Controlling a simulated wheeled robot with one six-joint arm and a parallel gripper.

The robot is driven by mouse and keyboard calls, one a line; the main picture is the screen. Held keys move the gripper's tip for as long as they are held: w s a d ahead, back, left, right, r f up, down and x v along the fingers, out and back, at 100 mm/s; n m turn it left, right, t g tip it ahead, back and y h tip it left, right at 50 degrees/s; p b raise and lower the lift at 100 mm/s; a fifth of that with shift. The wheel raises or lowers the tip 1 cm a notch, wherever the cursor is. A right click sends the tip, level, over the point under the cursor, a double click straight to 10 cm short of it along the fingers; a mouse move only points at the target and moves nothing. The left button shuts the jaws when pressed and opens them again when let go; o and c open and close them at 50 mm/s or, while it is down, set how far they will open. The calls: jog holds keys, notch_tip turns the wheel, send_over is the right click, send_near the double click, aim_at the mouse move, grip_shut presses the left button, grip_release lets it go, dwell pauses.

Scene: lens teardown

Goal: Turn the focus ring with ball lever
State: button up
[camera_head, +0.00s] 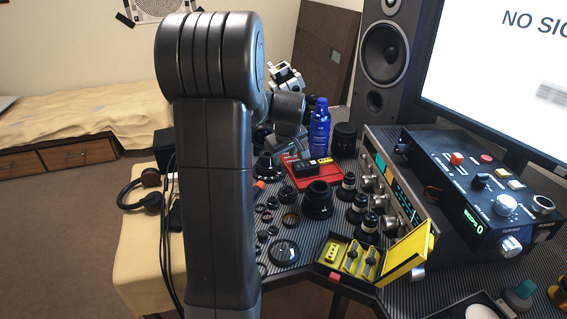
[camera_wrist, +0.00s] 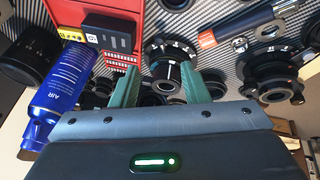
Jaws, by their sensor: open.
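My gripper (camera_wrist: 159,72) shows green fingers spread apart in the wrist view, with nothing seen clamped between them. A dark round lens part with a flared ring (camera_wrist: 168,48) shows between and beyond the fingertips; I cannot tell whether they touch it. Another flanged black lens part (camera_wrist: 272,72) lies to the right. No ball lever can be made out clearly, so I cannot tell which part is the focus ring. In the head view my arm hides much of the gripper, above the bench left of the red tray (camera_head: 331,178).
A blue air bottle (camera_head: 319,128) stands behind the red tray; it is close to the left of my gripper in the wrist view (camera_wrist: 64,92). Several lens parts crowd the striped bench. A yellow case (camera_head: 408,252) lies open in front, with a control box (camera_head: 470,190) at right.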

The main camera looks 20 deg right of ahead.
aim_at(282, 174)
jog(key=shift+v, duration=1.1)
jog(key=x, duration=1.3)
jog(key=shift+w+f+b, duration=0.15)
jog(key=shift+f+b, duration=0.2)
